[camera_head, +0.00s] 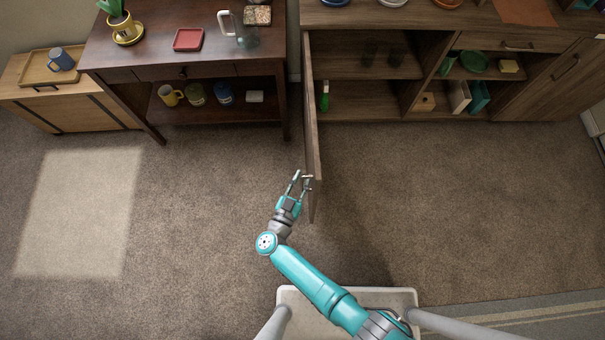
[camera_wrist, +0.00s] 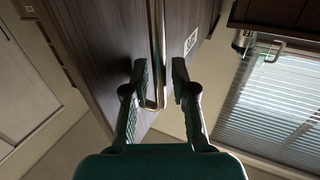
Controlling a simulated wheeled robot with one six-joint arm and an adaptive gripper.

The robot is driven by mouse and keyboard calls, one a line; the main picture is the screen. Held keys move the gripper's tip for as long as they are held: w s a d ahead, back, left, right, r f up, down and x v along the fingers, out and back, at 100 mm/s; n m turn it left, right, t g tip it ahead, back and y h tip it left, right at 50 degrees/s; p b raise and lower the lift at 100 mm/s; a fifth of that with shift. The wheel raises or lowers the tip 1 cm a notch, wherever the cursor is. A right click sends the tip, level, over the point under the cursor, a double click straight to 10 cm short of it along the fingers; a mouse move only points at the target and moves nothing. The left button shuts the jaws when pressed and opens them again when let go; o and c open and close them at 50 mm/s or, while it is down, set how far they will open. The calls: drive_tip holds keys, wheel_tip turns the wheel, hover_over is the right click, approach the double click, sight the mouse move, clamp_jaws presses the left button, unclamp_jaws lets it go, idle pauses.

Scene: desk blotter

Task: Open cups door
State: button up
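The cups door (camera_head: 312,110) of the wooden cabinet stands swung wide open, jutting out toward me and seen nearly edge-on. Its dark wood face also fills the upper part of the wrist view (camera_wrist: 105,45). A metal bar handle (camera_wrist: 155,85) runs down the door face. My gripper (camera_head: 302,180) is at the outer part of the door, on its left side. In the wrist view my gripper (camera_wrist: 163,82) has its fingers apart, one on each side of the handle's end, with gaps visible. Dark see-through cups (camera_head: 396,56) stand on the cabinet's shelf.
A green bottle (camera_head: 324,96) stands on the lower shelf inside the cabinet. A dark side table (camera_head: 130,52) with mugs below is left of the door. Carpet (camera_head: 430,190) is clear on both sides of the door.

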drive_tip(key=shift+s+f, duration=0.1)
drive_tip(key=v, duration=0.7)
drive_tip(key=shift+s, duration=0.2)
idle(0.3)
